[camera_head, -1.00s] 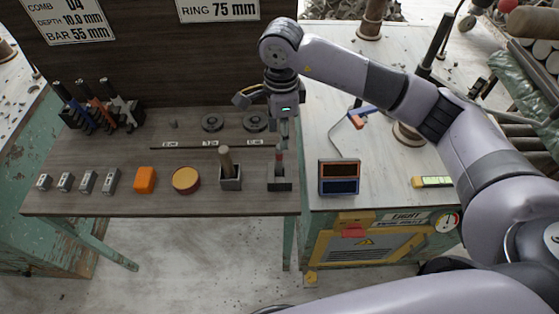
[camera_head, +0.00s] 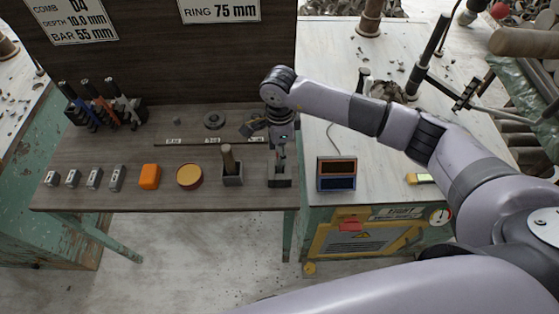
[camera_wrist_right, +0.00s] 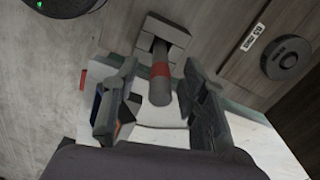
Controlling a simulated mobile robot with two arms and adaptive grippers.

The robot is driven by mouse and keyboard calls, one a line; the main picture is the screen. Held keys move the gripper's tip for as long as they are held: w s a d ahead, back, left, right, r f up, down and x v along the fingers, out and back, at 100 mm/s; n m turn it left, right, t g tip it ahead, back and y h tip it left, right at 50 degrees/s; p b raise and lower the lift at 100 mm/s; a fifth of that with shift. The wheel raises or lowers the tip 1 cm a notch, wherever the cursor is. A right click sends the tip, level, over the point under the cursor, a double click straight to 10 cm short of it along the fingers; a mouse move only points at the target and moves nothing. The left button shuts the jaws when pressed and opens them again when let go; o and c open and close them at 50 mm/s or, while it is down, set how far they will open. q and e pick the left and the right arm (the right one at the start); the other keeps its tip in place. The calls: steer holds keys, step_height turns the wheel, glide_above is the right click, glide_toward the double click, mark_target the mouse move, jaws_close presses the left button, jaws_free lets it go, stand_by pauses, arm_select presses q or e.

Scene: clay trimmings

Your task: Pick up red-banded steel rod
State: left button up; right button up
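The red-banded steel rod (camera_wrist_right: 160,82) stands in a grey block holder (camera_head: 280,183) near the right end of the dark bench. My right gripper (camera_head: 281,155) is over the rod from above. In the right wrist view the two fingers of the right gripper (camera_wrist_right: 160,103) stand apart on either side of the rod, with gaps visible. In the head view the gripper hides much of the rod. My left gripper is not in view.
Left of the rod, a thick brown-handled tool (camera_head: 228,158) stands in another holder (camera_head: 232,179). A round yellow-topped tin (camera_head: 189,176) and an orange block (camera_head: 150,176) lie further left. A display box (camera_head: 336,173) stands close to the right.

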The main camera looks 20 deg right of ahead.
jaws_close()
stand_by(0.3)
steer(key=shift+r, duration=0.1)
stand_by(0.5)
